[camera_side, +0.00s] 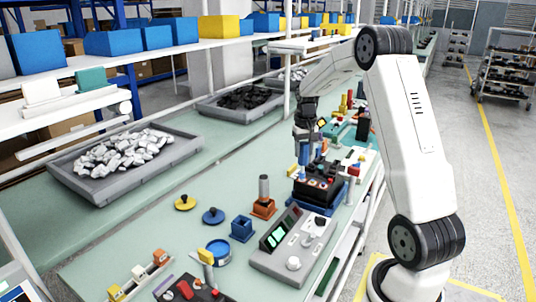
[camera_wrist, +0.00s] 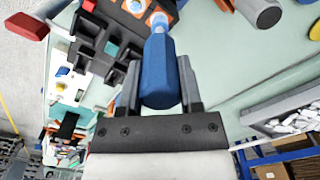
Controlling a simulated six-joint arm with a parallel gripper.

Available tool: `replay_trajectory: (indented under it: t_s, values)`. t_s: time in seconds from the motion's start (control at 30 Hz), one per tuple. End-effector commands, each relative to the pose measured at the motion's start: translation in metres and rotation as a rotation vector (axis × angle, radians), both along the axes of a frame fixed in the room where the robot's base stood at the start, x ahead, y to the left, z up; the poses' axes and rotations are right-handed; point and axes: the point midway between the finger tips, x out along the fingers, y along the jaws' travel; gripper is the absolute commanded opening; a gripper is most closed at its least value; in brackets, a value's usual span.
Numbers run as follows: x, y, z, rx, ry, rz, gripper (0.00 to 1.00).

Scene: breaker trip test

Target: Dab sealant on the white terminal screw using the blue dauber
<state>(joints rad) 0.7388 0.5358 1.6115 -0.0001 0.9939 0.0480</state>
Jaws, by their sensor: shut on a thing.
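My gripper (camera_wrist: 155,92) is shut on the blue dauber (camera_wrist: 160,72), whose narrow pale tip points away from the jaws. In the side view my gripper (camera_side: 306,130) holds the dauber (camera_side: 307,153) upright above the black breaker block (camera_side: 318,190). In the wrist view the tip lies over an orange-ringed terminal (camera_wrist: 151,17) on the breaker. The tip hides most of that terminal, so I cannot tell the screw's colour or whether they touch. A second orange-ringed terminal with a pale centre (camera_wrist: 135,5) is just left of it.
An orange holder (camera_side: 263,208) bears a grey-handled tool; an empty blue holder (camera_side: 242,228) stands beside it. A blue round dish (camera_side: 217,252), a yellow disc (camera_side: 184,203), a blue disc (camera_side: 213,215) and a tester (camera_side: 270,260) are nearby.

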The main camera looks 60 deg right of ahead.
Motion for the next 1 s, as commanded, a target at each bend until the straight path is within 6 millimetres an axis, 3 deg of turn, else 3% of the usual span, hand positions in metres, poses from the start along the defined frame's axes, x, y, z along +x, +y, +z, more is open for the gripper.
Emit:
replay_trajectory:
  t_s: [0.07, 0.2, 0.37, 0.5, 0.63, 1.0]
  values:
    - [0.000, 0.006, 0.000, 0.001, 0.001, 0.000, 0.00]
    - [-0.001, -0.010, 0.000, 0.000, 0.000, -0.003, 0.00]
    - [0.000, 0.007, 0.000, 0.001, 0.001, 0.001, 0.00]
    - [-0.001, -0.009, 0.000, 0.001, 0.001, -0.003, 0.00]
    - [0.000, -0.009, 0.021, -0.004, -0.004, -0.001, 0.00]
    - [0.000, -0.009, 0.053, -0.001, -0.001, -0.001, 0.00]
